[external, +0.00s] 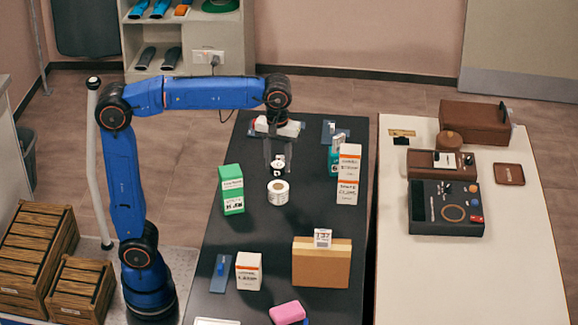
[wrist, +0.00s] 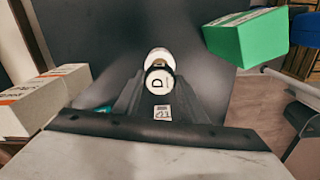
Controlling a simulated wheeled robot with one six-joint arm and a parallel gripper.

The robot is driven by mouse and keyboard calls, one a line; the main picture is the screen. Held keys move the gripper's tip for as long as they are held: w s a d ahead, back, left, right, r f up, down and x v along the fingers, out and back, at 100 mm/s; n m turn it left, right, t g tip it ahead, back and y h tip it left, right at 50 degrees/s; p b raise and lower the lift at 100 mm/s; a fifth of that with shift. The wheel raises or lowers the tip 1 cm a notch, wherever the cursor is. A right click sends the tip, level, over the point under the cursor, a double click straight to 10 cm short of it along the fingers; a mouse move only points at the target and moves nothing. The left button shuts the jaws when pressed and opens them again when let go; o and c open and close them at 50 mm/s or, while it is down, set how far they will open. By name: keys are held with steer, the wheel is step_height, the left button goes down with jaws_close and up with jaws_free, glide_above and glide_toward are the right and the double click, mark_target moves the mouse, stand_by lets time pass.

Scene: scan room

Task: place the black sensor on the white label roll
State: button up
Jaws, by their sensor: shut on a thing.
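My gripper (external: 277,160) points down over the black table and is shut on the black sensor (external: 278,169), a small dark piece with a white label. In the wrist view the sensor (wrist: 159,80) shows a white face marked "D" between the fingers (wrist: 158,98). The white label roll (external: 278,192) stands on the table just below the sensor in the external view. In the wrist view the roll (wrist: 158,56) is partly hidden behind the sensor. I cannot tell whether sensor and roll touch.
A green box (external: 231,189) stands left of the roll, and stacked white and orange boxes (external: 348,175) stand to its right. A cardboard box (external: 321,265) and a smaller white box (external: 248,271) are nearer the front. Bare table (external: 275,232) lies between them.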

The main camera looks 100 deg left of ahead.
mark_target(278, 165)
steer(key=shift+f, duration=2.8)
steer(key=shift+f, duration=0.1)
steer(key=o, duration=1.1)
step_height(278, 165, up, 12)
steer(key=shift+r, duration=0.15)
